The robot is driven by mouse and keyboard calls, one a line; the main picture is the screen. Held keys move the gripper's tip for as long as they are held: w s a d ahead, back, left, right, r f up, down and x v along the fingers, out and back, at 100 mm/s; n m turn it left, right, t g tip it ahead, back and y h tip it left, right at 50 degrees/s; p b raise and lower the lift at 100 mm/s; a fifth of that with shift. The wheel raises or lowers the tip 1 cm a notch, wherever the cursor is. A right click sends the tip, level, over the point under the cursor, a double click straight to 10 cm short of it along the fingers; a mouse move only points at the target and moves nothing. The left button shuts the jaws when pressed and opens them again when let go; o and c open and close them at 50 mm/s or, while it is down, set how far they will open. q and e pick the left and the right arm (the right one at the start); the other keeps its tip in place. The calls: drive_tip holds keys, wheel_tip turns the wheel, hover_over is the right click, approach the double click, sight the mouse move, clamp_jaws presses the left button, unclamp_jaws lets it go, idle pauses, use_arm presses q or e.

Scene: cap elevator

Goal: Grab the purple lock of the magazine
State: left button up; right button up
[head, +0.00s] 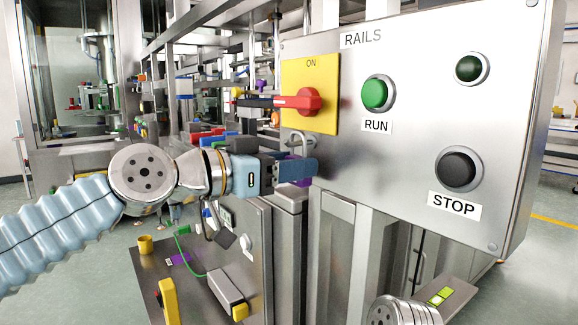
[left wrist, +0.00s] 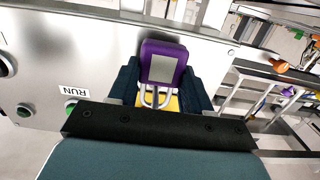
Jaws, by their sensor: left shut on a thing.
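The purple lock (left wrist: 165,62) has a grey face and a metal shackle. In the left wrist view it sits between the two dark fingers of my left gripper (left wrist: 160,88). In the head view my left gripper (head: 297,169) is shut on the lock, just below the yellow ON plate (head: 324,122). Its fingers hide most of the lock there; a little purple shows below them. The shackle (head: 300,139) stands up above the fingers, close to the plate's lower edge.
A red rotary handle (head: 300,101) is on the yellow plate. The steel RAILS panel (head: 420,60) carries a green RUN button (head: 377,94) and a black STOP button (head: 458,169). Steel cabinets stand below. A yellow-and-grey device (head: 228,293) lies at the lower left.

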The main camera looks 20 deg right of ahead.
use_arm(q)
drive_tip(key=shift+d+r, duration=0.1)
drive_tip(key=shift+r, duration=0.1)
idle(0.4)
drive_tip(key=shift+w+d+p, duration=0.25)
drive_tip(key=shift+d+p, duration=0.35)
drive_tip(key=shift+d, duration=0.05)
drive_tip(key=shift+a+b, duration=0.2)
drive_tip(key=shift+b, duration=0.35)
idle(0.9)
drive_tip(key=shift+r, duration=0.1)
idle(0.5)
drive_tip(key=shift+d, duration=0.2)
drive_tip(key=shift+a+b, duration=0.2)
drive_tip(key=shift+b, duration=0.2)
idle(1.3)
